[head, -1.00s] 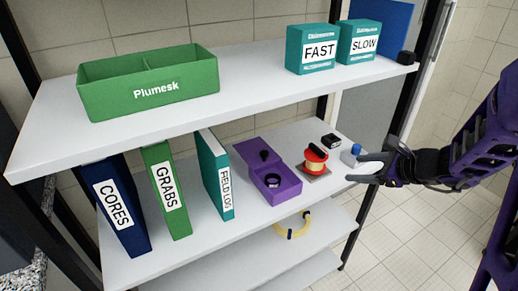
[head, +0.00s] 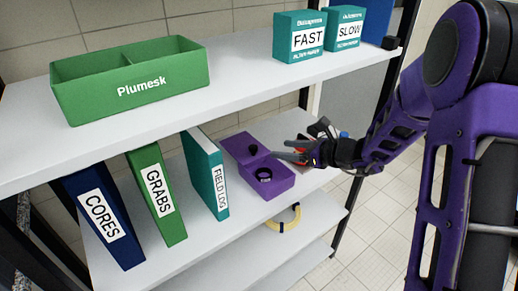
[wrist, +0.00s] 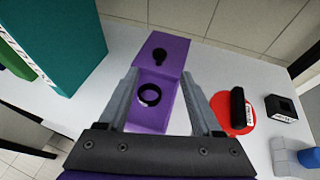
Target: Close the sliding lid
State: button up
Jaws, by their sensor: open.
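A purple box (head: 269,188) stands on the middle shelf with its top open, and a black ring (wrist: 149,95) lies inside. Its purple lid (wrist: 171,46) is slid back toward the wall and carries a black knob (wrist: 160,56). The box also shows in the wrist view (wrist: 152,119). I cannot tell whether a finger touches the box.
A teal FIELD LOG binder (head: 206,172) stands left of the box. Right of it are a red round thing (wrist: 234,113), a black block (wrist: 281,107) and a blue-capped item (wrist: 309,157).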

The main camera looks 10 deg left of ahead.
aim_at(254, 147)
jog(key=x, duration=1)
jog(key=shift+f+b, duration=0.1)
jog(key=shift+b, duration=0.25)
grip_shut()
dwell(0.8)
